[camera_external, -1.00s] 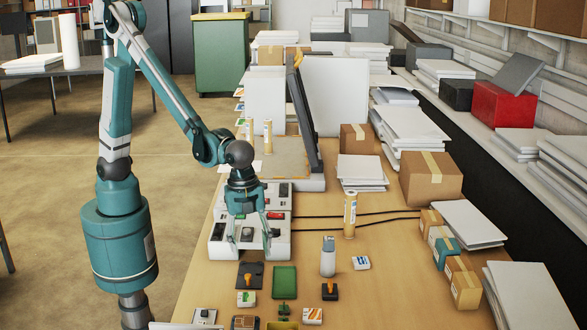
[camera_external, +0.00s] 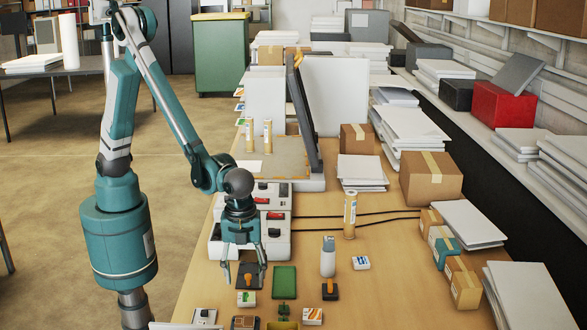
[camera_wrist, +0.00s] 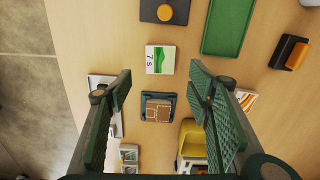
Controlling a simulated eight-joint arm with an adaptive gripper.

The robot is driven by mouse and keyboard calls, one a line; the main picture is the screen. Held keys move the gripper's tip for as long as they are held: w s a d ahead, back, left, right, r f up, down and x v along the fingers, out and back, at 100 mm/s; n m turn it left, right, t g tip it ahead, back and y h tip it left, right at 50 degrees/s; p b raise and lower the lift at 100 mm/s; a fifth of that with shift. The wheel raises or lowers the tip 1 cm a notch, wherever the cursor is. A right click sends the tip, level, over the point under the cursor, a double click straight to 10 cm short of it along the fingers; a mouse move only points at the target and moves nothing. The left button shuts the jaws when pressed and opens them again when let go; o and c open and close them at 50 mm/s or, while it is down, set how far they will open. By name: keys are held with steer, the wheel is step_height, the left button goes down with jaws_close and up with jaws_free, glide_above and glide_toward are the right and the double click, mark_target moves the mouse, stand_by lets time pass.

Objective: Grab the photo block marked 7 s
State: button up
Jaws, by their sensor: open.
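The photo block marked 7 s (camera_external: 246,299) is a small white block with a green picture, on the near part of the table. In the wrist view the photo block (camera_wrist: 160,60) lies flat, with its mark on the left side. My gripper (camera_external: 245,275) is open and empty, pointing down above the table close to this block. In the wrist view my gripper's fingers (camera_wrist: 160,80) are spread wide, and the block shows just beyond the tips, between their lines. No contact with the block is visible.
A dark plate with an orange knob (camera_wrist: 165,11) lies just beyond the block, and a green tray (camera_wrist: 228,28) to its right. A black stamp (camera_wrist: 290,52) and a brown-topped dark item (camera_wrist: 158,107) are near.

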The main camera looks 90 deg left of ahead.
mark_target(246, 298)
steer(key=shift+f, duration=1.25)
steer(key=shift+f, duration=0.1)
steer(key=shift+a+f, duration=0.15)
steer(key=shift+f, duration=2.35)
steer(key=c, duration=1)
